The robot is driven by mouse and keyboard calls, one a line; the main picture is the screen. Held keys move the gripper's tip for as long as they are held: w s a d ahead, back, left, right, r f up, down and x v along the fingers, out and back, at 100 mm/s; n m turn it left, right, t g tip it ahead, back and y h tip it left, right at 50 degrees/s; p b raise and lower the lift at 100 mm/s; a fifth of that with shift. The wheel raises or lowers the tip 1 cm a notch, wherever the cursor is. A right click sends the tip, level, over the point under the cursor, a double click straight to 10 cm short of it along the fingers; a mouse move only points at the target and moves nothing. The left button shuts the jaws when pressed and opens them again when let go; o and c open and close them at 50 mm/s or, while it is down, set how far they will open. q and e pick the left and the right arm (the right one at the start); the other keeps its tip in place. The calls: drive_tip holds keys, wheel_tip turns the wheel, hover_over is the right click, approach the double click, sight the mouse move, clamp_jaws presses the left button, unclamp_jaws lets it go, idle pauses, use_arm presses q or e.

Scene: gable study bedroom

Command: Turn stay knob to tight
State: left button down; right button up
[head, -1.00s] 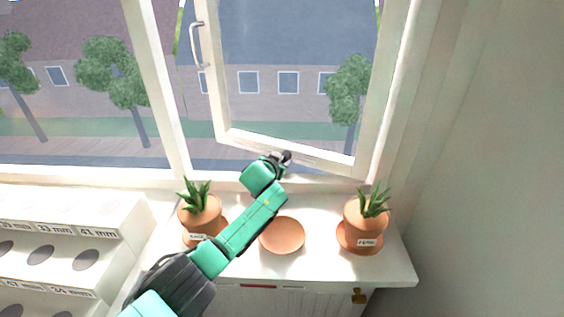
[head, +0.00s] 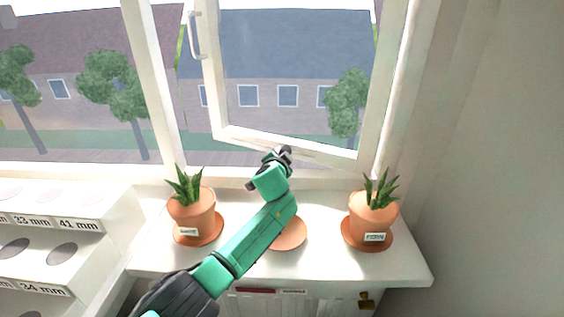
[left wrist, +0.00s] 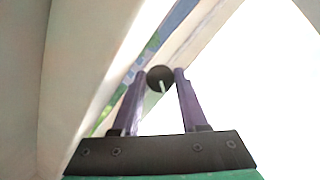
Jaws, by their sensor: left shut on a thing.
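The stay knob (left wrist: 160,79) is a small dark round knob with a pale line on its face, below the tilted window frame in the left wrist view. The line points down, leaning slightly right. My left gripper (left wrist: 160,75) has its two purple fingers on either side of the knob, shut on it. In the head view my left gripper (head: 279,153) is at the bottom rail of the open window sash (head: 290,146), and hides the knob there. Any tight mark is not readable. My right gripper is not in view.
Potted plants stand left (head: 192,208) and right (head: 374,213) of my arm on the white sill. An empty terracotta saucer (head: 291,236) lies between them, partly behind my arm. A white stepped rack (head: 60,235) with labelled holes is at the left.

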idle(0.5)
use_arm(q)
drive_tip(key=shift+c, duration=2.2)
unclamp_jaws()
